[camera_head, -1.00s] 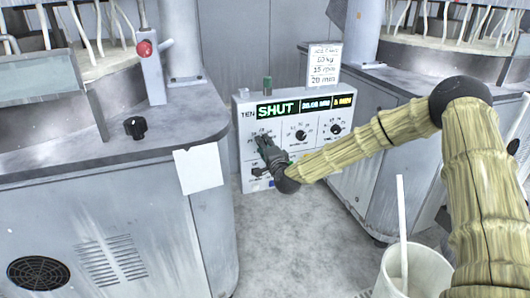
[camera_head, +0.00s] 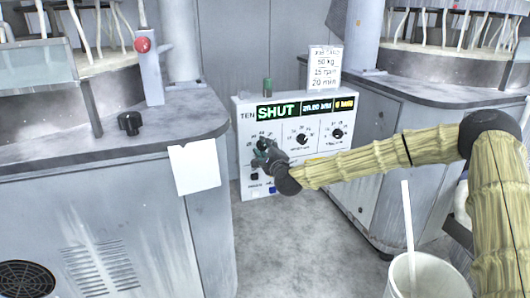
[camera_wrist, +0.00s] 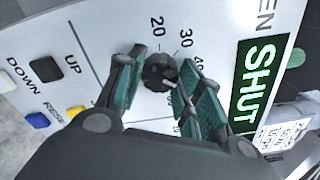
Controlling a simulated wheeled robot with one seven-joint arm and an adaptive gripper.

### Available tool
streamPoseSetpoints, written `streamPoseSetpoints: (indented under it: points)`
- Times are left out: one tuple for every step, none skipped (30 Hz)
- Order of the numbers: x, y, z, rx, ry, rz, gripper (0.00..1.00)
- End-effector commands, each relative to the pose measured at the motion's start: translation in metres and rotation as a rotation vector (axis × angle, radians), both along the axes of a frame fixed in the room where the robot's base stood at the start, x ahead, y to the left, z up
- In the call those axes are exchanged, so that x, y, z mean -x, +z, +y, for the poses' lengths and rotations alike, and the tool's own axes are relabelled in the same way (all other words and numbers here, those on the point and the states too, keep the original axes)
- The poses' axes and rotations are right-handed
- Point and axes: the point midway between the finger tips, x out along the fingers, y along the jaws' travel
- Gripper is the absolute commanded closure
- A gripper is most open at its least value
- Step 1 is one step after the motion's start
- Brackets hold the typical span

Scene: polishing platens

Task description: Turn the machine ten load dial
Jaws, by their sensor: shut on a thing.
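The control panel (camera_head: 318,143) stands upright between two machines, marked TEN, with SHUT in green on its display. My gripper (camera_head: 265,148) is at its leftmost dial, mostly covering it in the head view. In the wrist view my gripper (camera_wrist: 162,66) is shut on this black load dial (camera_wrist: 158,72), one finger on each side. The scale numbers 20, 30 and 40 show around the dial; a pale mark shows on its lower right side.
Two more dials, a middle one (camera_head: 302,139) and a right one (camera_head: 337,134), sit beside it. A placard (camera_head: 325,67) stands above the panel. A white bucket (camera_head: 425,275) stands at front right. Grey floor is clear before the panel.

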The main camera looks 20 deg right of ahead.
Motion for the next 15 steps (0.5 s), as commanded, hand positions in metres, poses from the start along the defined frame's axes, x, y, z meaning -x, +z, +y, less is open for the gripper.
streamPoseSetpoints:
  points:
    - [-0.0003,-0.0027,-0.0044,-0.007,-0.008,0.002,0.88]
    - [-0.0003,-0.0024,-0.0044,-0.010,-0.008,0.002,0.88]
    - [-0.0002,-0.0023,-0.0043,-0.013,-0.008,0.002,0.88]
    - [-0.0003,-0.0022,-0.0044,-0.014,-0.008,0.002,0.88]
    - [-0.0002,-0.0021,-0.0043,-0.015,-0.008,0.002,0.88]
    - [-0.0002,-0.0021,-0.0043,-0.016,-0.008,0.003,0.88]
    - [-0.0003,-0.0020,-0.0044,-0.016,-0.008,0.003,0.88]
    - [-0.0003,-0.0020,-0.0044,-0.016,-0.008,0.003,0.88]
    - [-0.0002,-0.0021,-0.0043,-0.016,-0.008,0.003,0.88]
    - [-0.0002,-0.0021,-0.0043,-0.016,-0.008,0.003,0.88]
    - [-0.0002,-0.0022,-0.0043,-0.016,-0.008,0.003,0.88]
    - [-0.0002,-0.0022,-0.0043,-0.015,-0.008,0.002,0.88]
    - [-0.0003,-0.0022,-0.0044,-0.015,-0.008,0.002,0.88]
    - [-0.0002,-0.0023,-0.0043,-0.015,-0.008,0.002,0.88]
    - [-0.0002,-0.0023,-0.0043,-0.015,-0.008,0.002,0.60]
